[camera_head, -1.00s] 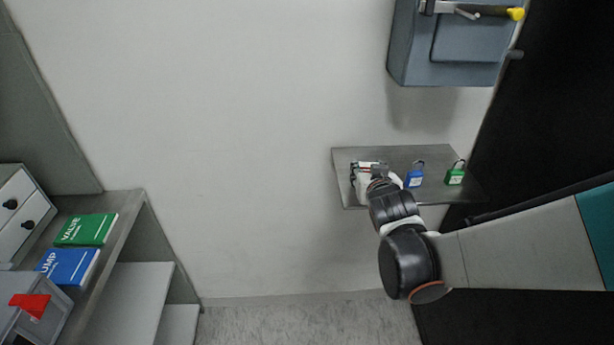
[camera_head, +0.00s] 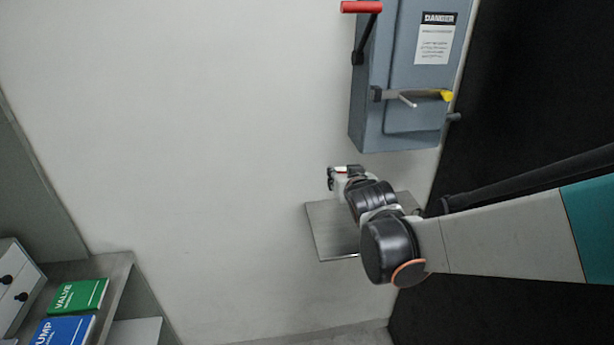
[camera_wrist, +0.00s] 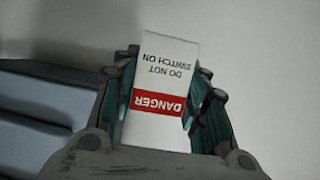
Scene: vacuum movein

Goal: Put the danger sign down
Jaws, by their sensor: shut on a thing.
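The danger sign (camera_wrist: 160,88) is a white card with a red DANGER band and the words DO NOT SWITCH ON, upside down in the wrist view. My gripper (camera_wrist: 163,100) is shut on it, with green-padded fingers on both sides. In the head view my gripper (camera_head: 339,175) is above the left part of the small grey wall shelf (camera_head: 327,232), apart from its surface. Little of the sign can be made out there. My arm hides much of the shelf.
A blue-grey electrical box (camera_head: 385,125) with a red-handled lever (camera_head: 361,8) and a yellow-tipped handle (camera_head: 440,95) hangs above the shelf. A grey unit (camera_head: 115,275) at lower left carries a green book (camera_head: 78,296) and a blue book (camera_head: 65,330). The wall between is clear.

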